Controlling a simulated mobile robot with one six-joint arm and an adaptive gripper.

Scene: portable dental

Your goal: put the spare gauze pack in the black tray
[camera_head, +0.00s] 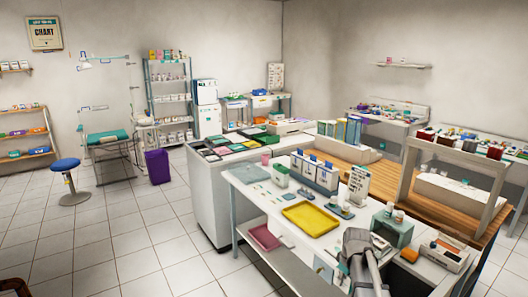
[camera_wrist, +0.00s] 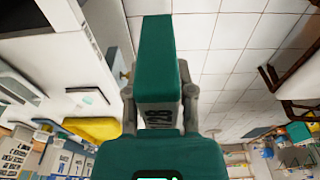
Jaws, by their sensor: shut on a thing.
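My gripper (camera_wrist: 160,95) is shut on a teal-green block-shaped pack (camera_wrist: 158,60), with a grey finger on each side of it. This appears to be the gauze pack; its label cannot be read. In the head view my gripper end (camera_head: 352,245) is low at the front edge of the white table, and the pack cannot be made out there. Dark trays (camera_head: 210,156) with coloured contents lie on the white cabinet behind the table. I cannot tell whether one is the black tray.
The white table (camera_head: 268,205) bears a yellow tray (camera_head: 310,217), a blue-and-white rack (camera_head: 314,172), a sign (camera_head: 358,184) and a teal holder (camera_head: 391,229). A pink tray (camera_head: 264,237) is on the lower shelf.

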